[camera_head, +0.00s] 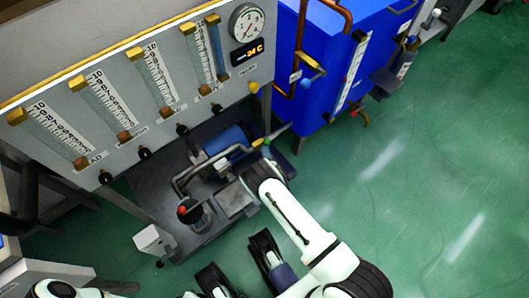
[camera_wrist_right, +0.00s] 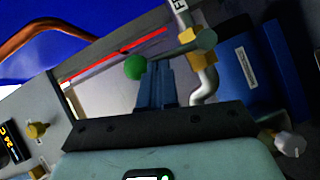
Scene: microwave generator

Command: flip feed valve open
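The feed valve shows in the right wrist view as a silver pipe with brass nuts (camera_wrist_right: 190,38) and a grey lever (camera_wrist_right: 180,50) ending in a green ball (camera_wrist_right: 135,66). The pipe's label is cut off at "FE". My right gripper (camera_wrist_right: 156,72) has its two fingers close together, with tips at the lever beside the green ball; I cannot tell whether they touch it. In the head view the valve's brass fitting (camera_head: 257,143) shows just beyond my right wrist, which hides the fingers. My left gripper is not in view.
A grey panel (camera_head: 130,160) with several flow tubes and a dial gauge (camera_head: 246,22) stands at left. A blue cabinet (camera_head: 345,25) with copper pipes (camera_head: 299,50) is behind the valve. A blue pump (camera_head: 225,140) sits on the skid. Green floor (camera_head: 430,170) is clear at right.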

